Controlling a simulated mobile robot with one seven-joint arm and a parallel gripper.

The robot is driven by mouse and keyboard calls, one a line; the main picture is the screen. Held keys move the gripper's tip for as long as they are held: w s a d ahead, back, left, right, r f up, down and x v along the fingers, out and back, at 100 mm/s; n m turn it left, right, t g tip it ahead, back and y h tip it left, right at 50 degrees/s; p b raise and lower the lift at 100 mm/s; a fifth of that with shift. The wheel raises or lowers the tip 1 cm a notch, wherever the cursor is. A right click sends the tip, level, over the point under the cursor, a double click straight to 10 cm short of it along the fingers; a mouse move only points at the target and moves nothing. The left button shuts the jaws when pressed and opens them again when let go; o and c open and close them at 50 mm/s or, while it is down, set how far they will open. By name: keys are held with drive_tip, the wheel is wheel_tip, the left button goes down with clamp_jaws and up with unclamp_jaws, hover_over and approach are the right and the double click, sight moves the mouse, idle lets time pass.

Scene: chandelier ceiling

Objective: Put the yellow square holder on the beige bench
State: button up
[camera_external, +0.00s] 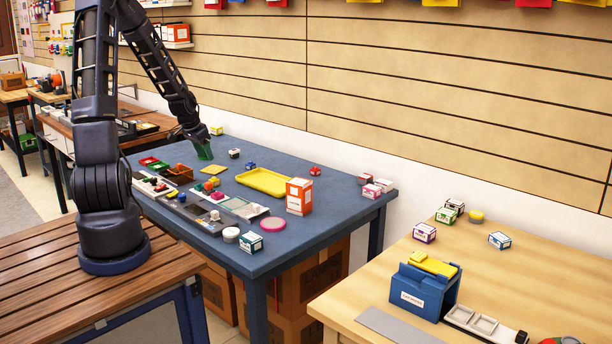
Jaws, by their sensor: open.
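A small flat yellow square piece (213,169), which looks like the yellow square holder, lies on the blue table (330,215). My gripper (204,155) is above the far left part of that table, a little behind and left of the yellow piece and apart from it. A green part shows at the gripper's tip; the fingers are too small to make out. I see nothing held. The beige bench (540,270) stands at the lower right, separate from the blue table.
A yellow tray (264,181), an orange-and-white box (299,196) and a pink round lid (272,223) stand on the blue table. The beige bench holds a blue box (425,288), a grey strip (388,326) and several small boxes; its middle right is clear.

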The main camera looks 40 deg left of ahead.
sight(214, 176)
drive_tip(key=shift+a+x, duration=0.3)
drive_tip(key=shift+x, duration=0.95)
drive_tip(key=shift+a+x, duration=0.25)
drive_tip(key=shift+x, duration=0.95)
drive_tip(key=shift+a+x, duration=0.3)
drive_tip(key=shift+x, duration=0.95)
drive_tip(key=shift+d+x, duration=0.2)
drive_tip(key=shift+x, duration=0.9)
drive_tip(key=shift+d+x, duration=0.2)
drive_tip(key=shift+x, duration=0.85)
drive_tip(key=shift+w+f, duration=0.15)
drive_tip(key=shift+f, duration=0.35)
drive_tip(key=c, duration=1.2)
drive_tip(key=shift+o, duration=0.2)
drive_tip(key=shift+a+r, duration=0.1)
drive_tip(key=shift+r, duration=0.05)
